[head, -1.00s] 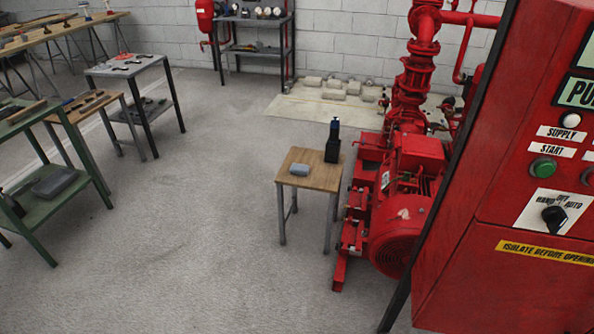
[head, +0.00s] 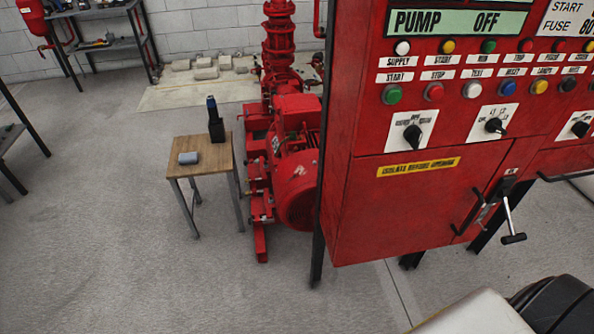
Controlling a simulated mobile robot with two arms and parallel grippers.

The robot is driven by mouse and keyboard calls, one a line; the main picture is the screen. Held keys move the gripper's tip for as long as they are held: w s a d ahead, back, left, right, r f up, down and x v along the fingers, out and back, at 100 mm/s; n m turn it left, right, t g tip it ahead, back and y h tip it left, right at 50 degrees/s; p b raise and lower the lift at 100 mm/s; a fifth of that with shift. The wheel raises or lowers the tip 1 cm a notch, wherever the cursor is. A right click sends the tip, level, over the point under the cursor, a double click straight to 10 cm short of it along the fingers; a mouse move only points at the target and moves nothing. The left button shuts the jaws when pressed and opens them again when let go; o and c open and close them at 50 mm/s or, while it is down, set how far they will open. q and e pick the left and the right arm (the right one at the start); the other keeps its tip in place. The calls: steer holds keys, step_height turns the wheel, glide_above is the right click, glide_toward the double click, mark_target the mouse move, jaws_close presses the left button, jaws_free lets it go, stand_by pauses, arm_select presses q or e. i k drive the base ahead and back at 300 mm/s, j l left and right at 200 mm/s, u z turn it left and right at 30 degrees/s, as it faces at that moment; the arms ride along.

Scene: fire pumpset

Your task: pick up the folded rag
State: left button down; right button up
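A small grey-blue bundle that looks like the folded rag (head: 188,158) lies on the wooden top of a small table (head: 208,161). It sits near the left side of the top, left of a black holder (head: 216,130) with a dark blue-topped item standing in it. Neither of my grippers shows in the head view. Only white and black parts, probably of my own body, show at the bottom right corner.
A red pump set (head: 290,150) stands right beside the small table. A large red control cabinet (head: 420,200) with a protruding black-handled lever (head: 510,220) fills the right. Grey floor is clear in front and left of the table. A dark shelf (head: 100,40) stands at the back left.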

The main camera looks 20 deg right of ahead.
mark_target(192, 158)
steer(key=i+j+z, duration=0.25)
steer(key=i+j, duration=0.8)
